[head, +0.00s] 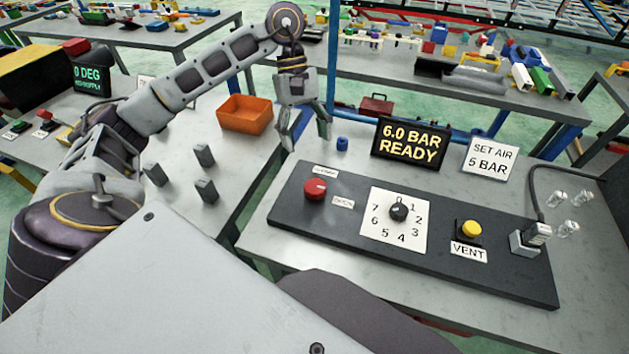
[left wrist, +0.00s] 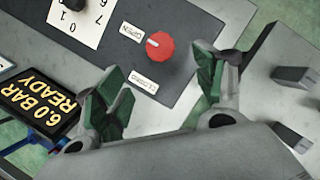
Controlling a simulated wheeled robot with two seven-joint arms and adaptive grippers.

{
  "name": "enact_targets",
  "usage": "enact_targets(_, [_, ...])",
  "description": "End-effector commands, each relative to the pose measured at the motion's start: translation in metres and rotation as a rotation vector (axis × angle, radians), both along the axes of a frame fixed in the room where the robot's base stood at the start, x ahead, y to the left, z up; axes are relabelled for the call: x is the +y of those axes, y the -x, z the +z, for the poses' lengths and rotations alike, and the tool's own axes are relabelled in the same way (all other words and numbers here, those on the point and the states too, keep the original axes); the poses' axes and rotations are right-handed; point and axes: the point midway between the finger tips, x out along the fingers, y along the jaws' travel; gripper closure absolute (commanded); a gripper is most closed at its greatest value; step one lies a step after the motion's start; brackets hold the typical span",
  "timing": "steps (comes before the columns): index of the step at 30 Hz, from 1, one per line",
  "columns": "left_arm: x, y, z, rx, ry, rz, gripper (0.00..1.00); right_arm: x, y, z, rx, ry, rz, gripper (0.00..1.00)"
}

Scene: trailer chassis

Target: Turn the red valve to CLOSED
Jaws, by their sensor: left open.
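The red valve (head: 315,189) is a round knob at the left end of a dark panel (head: 290,220). It also shows in the left wrist view (left wrist: 160,47), with a white mark on the side toward the OPEN label (left wrist: 132,32). The CLOSED label (left wrist: 143,85) lies on the knob's side nearer my gripper in that view. My left gripper (head: 307,142) is open and empty, pointing down above and beyond the valve, not touching it. Its two fingers also show in the left wrist view (left wrist: 163,85), with the valve ahead between them. My right gripper is not in view.
On the panel, right of the valve, are a numbered dial (head: 399,211), a yellow VENT button (head: 471,229) and a plug with a cable (head: 531,238). A display (head: 410,144) reads 6.0 BAR READY. A small blue cylinder (head: 342,143) and an orange bin (head: 245,114) stand near the gripper.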

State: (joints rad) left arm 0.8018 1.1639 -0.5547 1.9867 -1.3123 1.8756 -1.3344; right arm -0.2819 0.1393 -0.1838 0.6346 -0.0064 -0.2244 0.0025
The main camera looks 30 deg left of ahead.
Motion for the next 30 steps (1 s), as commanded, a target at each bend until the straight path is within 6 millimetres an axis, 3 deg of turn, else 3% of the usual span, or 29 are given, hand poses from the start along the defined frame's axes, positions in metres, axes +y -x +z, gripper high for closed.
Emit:
enact_targets(7, [-0.009, 0.006, -0.027, 0.002, 0.000, -0.001, 0.30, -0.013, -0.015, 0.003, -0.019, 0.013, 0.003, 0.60])
enact_targets(13, [-0.018, 0.012, -0.051, 0.003, 0.000, -0.002, 0.30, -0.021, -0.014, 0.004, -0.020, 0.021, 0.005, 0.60])
enact_targets(30, [-0.039, 0.024, -0.109, 0.000, 0.001, -0.002, 0.30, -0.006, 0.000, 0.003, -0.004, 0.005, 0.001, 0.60])
